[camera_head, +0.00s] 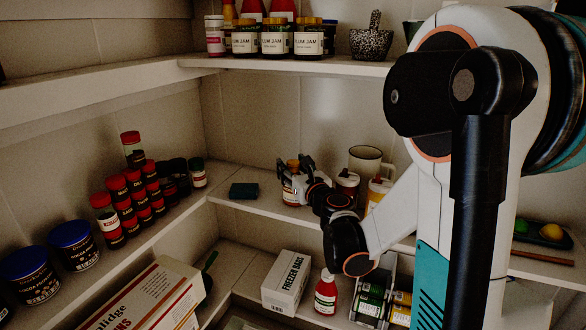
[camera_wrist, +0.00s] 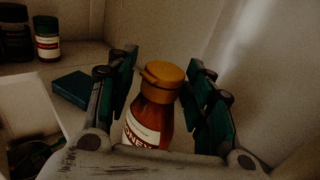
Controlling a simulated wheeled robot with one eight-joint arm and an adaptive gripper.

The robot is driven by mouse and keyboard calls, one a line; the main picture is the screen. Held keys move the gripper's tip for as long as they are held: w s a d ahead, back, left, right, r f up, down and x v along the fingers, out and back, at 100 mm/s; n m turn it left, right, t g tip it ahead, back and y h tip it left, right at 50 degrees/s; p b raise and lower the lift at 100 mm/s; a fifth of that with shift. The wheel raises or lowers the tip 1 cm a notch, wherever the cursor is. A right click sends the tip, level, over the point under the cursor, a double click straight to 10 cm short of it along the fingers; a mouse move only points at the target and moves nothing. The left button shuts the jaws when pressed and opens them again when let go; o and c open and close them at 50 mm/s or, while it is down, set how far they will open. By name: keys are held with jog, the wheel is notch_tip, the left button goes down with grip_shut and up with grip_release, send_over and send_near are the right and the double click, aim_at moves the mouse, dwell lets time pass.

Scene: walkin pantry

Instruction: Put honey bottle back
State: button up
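The honey bottle (camera_wrist: 151,116) is amber with an orange cap and a white label with "HONEY" partly showing. In the wrist view it stands between the two fingers of my gripper (camera_wrist: 163,95). The fingers are spread to either side of it, with a gap to the bottle's body on the right. In the head view my gripper (camera_head: 297,178) is at the middle shelf (camera_head: 245,205) near the back corner, and mostly hides the bottle (camera_head: 292,165). The bottle's base is hidden by my gripper in the wrist view.
A dark green box (camera_head: 244,190) lies left of my gripper. A large mug (camera_head: 366,160) and small jars stand close on the right. Spice jars (camera_head: 125,200) line the left shelf. The upper shelf (camera_head: 340,67) holds jam jars and a mortar (camera_head: 371,42).

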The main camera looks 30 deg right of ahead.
dwell(0.3)
jog(key=shift+r, duration=0.25)
jog(key=s+a+p, duration=0.1)
jog(key=s, duration=1.1)
jog(key=shift+a, duration=0.2)
jog(key=shift+f, duration=0.1)
